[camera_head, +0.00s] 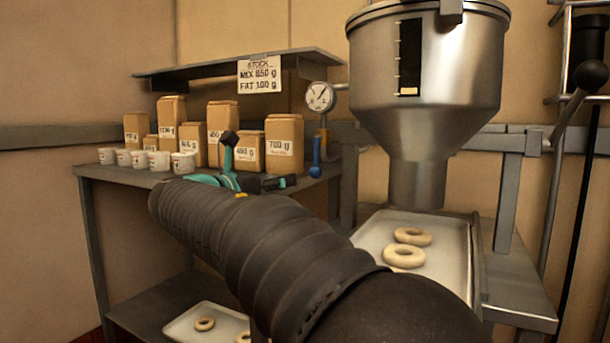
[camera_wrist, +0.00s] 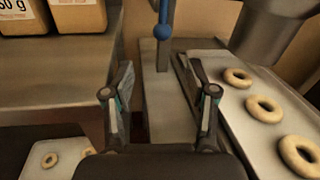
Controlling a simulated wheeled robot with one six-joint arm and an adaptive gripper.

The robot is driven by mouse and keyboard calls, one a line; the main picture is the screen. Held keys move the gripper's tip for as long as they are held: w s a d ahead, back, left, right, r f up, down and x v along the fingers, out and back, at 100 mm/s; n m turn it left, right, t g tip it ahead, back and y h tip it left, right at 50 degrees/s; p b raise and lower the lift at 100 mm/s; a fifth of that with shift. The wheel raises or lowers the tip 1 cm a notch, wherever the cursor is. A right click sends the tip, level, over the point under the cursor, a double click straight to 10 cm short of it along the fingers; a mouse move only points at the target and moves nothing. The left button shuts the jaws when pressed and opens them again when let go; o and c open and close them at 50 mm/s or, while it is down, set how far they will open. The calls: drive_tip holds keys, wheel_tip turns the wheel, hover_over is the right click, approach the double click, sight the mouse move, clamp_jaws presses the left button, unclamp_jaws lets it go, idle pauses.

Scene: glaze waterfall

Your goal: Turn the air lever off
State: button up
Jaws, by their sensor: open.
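The air lever (camera_head: 316,156) is a short blue handle with a ball at its lower end. It hangs straight down below the round pressure gauge (camera_head: 320,97), beside the shelf's right end. In the wrist view the blue lever (camera_wrist: 162,24) shows at top centre, ahead of my gripper (camera_wrist: 160,75). The two fingers are spread apart with nothing between them, and the lever lies beyond their tips, apart from them. In the head view my gripper (camera_head: 258,165) is to the left of the lever, partly hidden behind my dark arm.
A steel hopper (camera_head: 425,90) stands right of the lever, above a tray (camera_head: 375,235) of ring doughnuts. Paper bags (camera_head: 284,143) and white cups (camera_head: 159,161) stand on the table at left. A lower tray (camera_head: 183,325) holds more rings. A dark ball-ended handle (camera_head: 590,76) is at far right.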

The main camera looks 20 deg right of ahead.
sight(312, 173)
drive_tip(key=x, duration=1.3)
drive_tip(key=shift+d, duration=0.35)
drive_tip(key=shift+c, duration=0.3)
drive_tip(key=shift+s, duration=0.1)
clamp_jaws()
